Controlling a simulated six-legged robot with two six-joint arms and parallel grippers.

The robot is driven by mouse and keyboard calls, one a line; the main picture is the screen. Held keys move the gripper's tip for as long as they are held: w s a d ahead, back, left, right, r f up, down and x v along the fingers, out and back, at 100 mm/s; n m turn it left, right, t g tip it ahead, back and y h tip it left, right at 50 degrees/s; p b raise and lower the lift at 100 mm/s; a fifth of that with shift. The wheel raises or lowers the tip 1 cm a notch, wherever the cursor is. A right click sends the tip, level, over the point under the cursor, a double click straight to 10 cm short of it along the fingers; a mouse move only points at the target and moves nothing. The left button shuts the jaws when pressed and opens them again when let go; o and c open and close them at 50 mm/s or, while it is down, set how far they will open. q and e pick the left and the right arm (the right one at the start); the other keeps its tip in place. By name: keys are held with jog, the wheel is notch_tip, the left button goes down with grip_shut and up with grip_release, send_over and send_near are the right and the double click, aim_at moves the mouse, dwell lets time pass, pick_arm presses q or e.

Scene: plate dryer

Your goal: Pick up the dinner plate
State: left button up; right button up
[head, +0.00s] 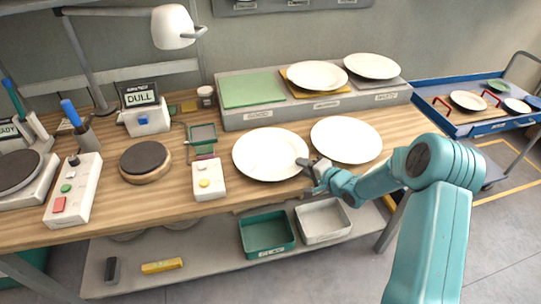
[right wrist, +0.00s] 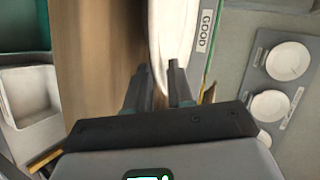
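A white dinner plate (head: 262,157) lies on the wooden bench top near its front edge. A second white plate (head: 346,139) lies just right of it. My right gripper (head: 309,168) is at the right front rim of the left one. In the right wrist view, my gripper (right wrist: 160,70) has its two fingers apart, with the white rim of a plate (right wrist: 172,35) reaching in between them. I cannot tell whether both fingers touch the rim. The plate looks flat on the bench. My left gripper is not in view.
Behind stands a grey raised rack (head: 290,110) with a green mat (head: 252,90) and two more plates, one on a yellow mat. Switch boxes (head: 208,180), a round dark pad (head: 145,158) and a lamp (head: 173,27) are left. A blue cart (head: 455,118) stands right. Bins (head: 267,233) sit below.

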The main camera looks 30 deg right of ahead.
jog(key=shift+w+f, duration=0.1)
grip_shut()
dwell(1.1)
